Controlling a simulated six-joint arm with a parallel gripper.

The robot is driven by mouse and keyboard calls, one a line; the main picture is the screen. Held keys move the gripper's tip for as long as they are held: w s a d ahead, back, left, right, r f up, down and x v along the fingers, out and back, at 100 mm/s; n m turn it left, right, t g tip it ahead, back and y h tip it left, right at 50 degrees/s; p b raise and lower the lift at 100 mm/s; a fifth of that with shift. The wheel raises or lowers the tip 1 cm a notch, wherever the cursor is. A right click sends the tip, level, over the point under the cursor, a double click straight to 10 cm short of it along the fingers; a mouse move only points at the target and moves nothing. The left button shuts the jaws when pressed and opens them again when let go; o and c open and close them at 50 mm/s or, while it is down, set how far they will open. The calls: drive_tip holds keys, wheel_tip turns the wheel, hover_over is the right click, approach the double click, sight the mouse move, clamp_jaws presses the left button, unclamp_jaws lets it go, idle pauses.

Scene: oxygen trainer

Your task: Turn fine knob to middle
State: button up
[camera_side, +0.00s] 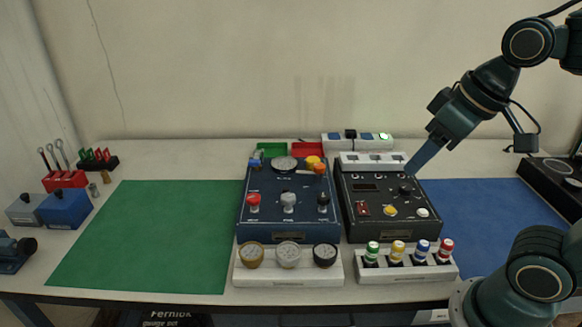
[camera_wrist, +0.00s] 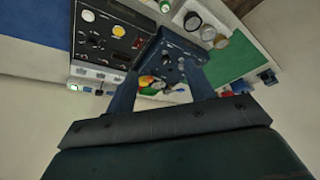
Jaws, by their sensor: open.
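A dark grey control panel (camera_side: 350,220) stands right of centre on the table. A black round knob (camera_side: 405,190) sits on its upper right; small markings are too blurred to tell which control is the fine knob or where it points. The panel also shows at upper left in the wrist view (camera_wrist: 107,58). My gripper (camera_side: 411,173) is above the panel's back right, its fingers slanting down close to the black knob; I cannot tell whether they touch it. In the wrist view my gripper (camera_wrist: 163,66) has its two fingers spread apart with nothing held between them.
A blue panel (camera_side: 270,225) with several knobs stands close on the left. A white rack (camera_side: 405,273) of capped bottles is in front and a white power strip (camera_side: 357,142) behind. The green mat (camera_side: 140,235) and blue mat (camera_side: 495,215) are largely clear.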

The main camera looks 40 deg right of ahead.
drive_tip(key=w+a+r+g, duration=0.1)
drive_tip(key=w+r, duration=0.1)
drive_tip(key=w, duration=0.5)
drive_tip(key=g, duration=0.4)
hover_over(288, 197)
wheel_tip(288, 197, down, 6)
drive_tip(key=shift+f, duration=0.25)
wheel_tip(288, 197, down, 14)
drive_tip(key=shift+r, duration=0.1)
drive_tip(key=c, duration=1)
drive_tip(key=shift+o, duration=0.2)
